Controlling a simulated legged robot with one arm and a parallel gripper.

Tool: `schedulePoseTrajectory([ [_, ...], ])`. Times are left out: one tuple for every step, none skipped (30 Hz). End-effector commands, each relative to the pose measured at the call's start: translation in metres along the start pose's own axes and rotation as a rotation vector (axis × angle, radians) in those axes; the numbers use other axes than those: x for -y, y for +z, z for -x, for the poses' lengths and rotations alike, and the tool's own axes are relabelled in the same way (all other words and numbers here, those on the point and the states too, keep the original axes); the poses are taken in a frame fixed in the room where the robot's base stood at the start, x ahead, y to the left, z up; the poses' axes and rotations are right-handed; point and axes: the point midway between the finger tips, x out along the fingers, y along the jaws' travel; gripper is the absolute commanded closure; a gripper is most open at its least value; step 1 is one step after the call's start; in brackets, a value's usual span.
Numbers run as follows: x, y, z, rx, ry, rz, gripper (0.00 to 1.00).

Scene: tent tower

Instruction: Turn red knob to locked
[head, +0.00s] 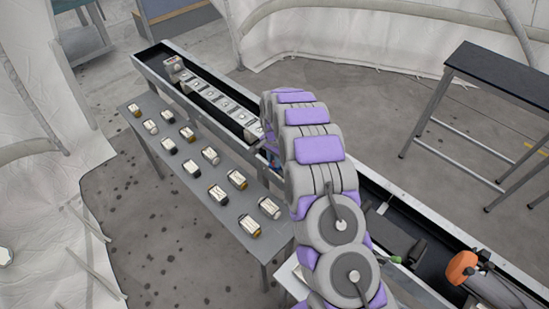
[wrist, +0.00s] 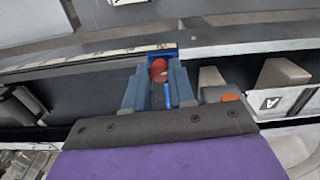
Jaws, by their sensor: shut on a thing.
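In the wrist view the red knob (wrist: 159,71) sits between the two blue-grey fingers of my gripper (wrist: 160,84), near the metal rail. My gripper is shut on it, with a finger on each side. A blue part (wrist: 166,96) shows just below the knob. Which way the knob is turned cannot be told from this view. In the head view my purple and grey arm reaches over the long black trough, and hides the knob and the gripper's fingertips.
The long black trough (head: 150,62) with a metal rim runs diagonally, holding a row of grey blocks (head: 210,93). A grey table (head: 200,205) with several small labelled boxes stands left of it. An orange object (head: 461,267) is at lower right. A dark table (head: 505,75) stands at right.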

Motion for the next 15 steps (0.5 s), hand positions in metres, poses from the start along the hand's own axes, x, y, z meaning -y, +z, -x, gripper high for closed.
schedulePoseTrajectory([
  [0.0012, 0.0005, 0.0010, 0.000, -0.002, -0.004, 1.00],
  [0.0012, 0.0005, 0.0010, 0.000, -0.002, -0.007, 1.00],
  [0.0012, 0.0005, 0.0010, 0.000, -0.003, -0.009, 1.00],
  [0.0012, 0.0005, 0.0010, 0.000, -0.003, -0.011, 1.00],
  [0.0013, 0.0005, 0.0010, -0.001, -0.003, -0.012, 1.00],
  [0.0013, 0.0005, 0.0010, -0.001, -0.003, -0.012, 1.00],
  [0.0013, 0.0005, 0.0010, -0.001, -0.003, -0.012, 1.00],
  [0.0013, 0.0005, 0.0010, -0.001, -0.003, -0.012, 1.00],
  [0.0013, 0.0005, 0.0010, -0.001, -0.003, -0.012, 1.00],
  [0.0014, 0.0005, 0.0011, -0.001, -0.003, -0.012, 1.00],
  [0.0013, 0.0006, 0.0010, -0.001, -0.003, -0.011, 1.00],
  [0.0014, 0.0006, 0.0011, -0.001, -0.003, -0.011, 1.00],
  [0.0014, 0.0005, 0.0011, -0.001, -0.003, -0.011, 1.00],
  [0.0014, 0.0005, 0.0011, -0.001, -0.003, -0.011, 0.75],
  [0.0013, 0.0006, 0.0011, -0.001, -0.003, -0.011, 0.71],
])
